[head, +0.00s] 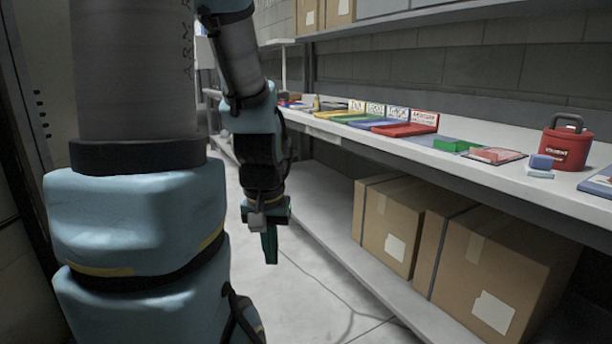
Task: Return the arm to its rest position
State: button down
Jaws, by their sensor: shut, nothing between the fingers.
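My arm fills the left of the head view, its links hanging downward in front of the bench. My gripper (270,247) hangs at the lower end of the arm and points down. It is shut and empty, with its dark green fingers together. It is apart from the bench and the boxes, to the left of the bench's front edge and over the grey floor.
A long white bench (470,165) runs along the right, holding coloured trays with labels, a green block (452,145) and a red container (565,147). Cardboard boxes (500,262) stand on the shelf below.

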notch_tip(320, 180, up, 20)
jog(key=p, duration=1.8)
